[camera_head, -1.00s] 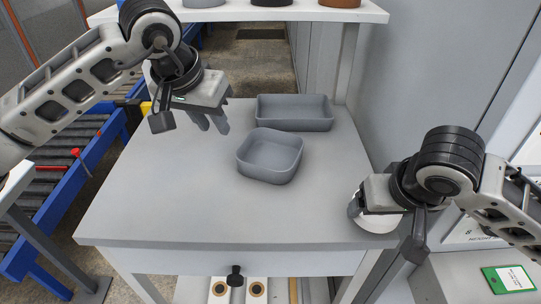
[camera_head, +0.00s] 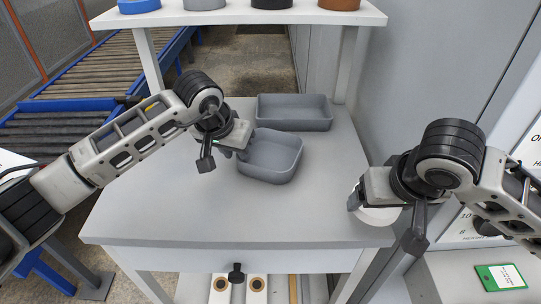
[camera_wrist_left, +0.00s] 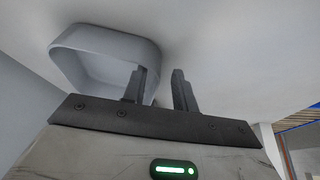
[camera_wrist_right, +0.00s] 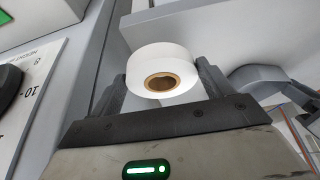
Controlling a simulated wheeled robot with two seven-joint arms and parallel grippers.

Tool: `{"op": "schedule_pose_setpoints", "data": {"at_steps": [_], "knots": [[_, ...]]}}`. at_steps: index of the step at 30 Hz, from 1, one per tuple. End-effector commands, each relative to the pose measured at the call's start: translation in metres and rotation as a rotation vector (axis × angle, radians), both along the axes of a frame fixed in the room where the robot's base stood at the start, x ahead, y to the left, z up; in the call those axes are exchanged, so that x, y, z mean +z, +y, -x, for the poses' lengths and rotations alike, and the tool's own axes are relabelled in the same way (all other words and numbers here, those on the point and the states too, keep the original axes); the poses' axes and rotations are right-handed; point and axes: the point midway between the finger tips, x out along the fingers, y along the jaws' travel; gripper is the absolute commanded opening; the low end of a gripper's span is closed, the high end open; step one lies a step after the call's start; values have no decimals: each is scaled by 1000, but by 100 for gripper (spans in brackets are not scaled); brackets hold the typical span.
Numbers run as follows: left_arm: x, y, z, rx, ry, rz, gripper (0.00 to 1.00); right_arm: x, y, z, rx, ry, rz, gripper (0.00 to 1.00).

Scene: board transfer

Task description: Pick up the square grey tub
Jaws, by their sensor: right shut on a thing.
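The square grey tub (camera_head: 272,168) stands upright on the table, near its middle, open side up. My left gripper (camera_head: 243,153) is at the tub's left wall. In the left wrist view its two fingers (camera_wrist_left: 160,88) are apart, one over the tub's opening (camera_wrist_left: 100,55) and the other outside the wall. I cannot tell whether they touch it. My right gripper (camera_wrist_right: 162,90) is shut on a white roll (camera_wrist_right: 160,60) with a brown core. In the head view the roll (camera_head: 378,214) is at the table's right edge, partly hidden by the gripper.
A longer rectangular grey tub (camera_head: 295,122) stands just behind the square one. A white shelf (camera_head: 235,18) with several coloured rolls is at the back. The grey table (camera_head: 200,215) is clear in front. A wall panel (camera_head: 425,80) bounds the right side.

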Motion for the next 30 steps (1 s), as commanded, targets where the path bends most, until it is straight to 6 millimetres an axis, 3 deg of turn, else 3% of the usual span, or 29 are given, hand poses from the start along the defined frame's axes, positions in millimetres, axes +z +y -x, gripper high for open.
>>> {"op": "schedule_pose_setpoints", "data": {"at_steps": [5, 8, 9, 23, 29, 30], "knots": [[0, 0, 0, 0, -1, 0, 28, 0, 0, 0, 0, -1, 0, 55], [0, 0, 0, 0, -1, 0, 3, 0, 0, 0, 0, -1, 0, 55], [0, 0, 0, 0, -1, 0, 0, 0, 0, 0, 0, -1, 0, 55], [6, 0, -1, 1, -4, 1, 0, -2, 0, 0, 0, -1, 0, 55], [33, 1, -2, 0, -10, 0, 0, -13, 0, 0, 0, -1, 0, 55], [42, -1, 6, -3, -9, 1, 0, -12, 0, 0, 0, -1, 0, 55]]}}
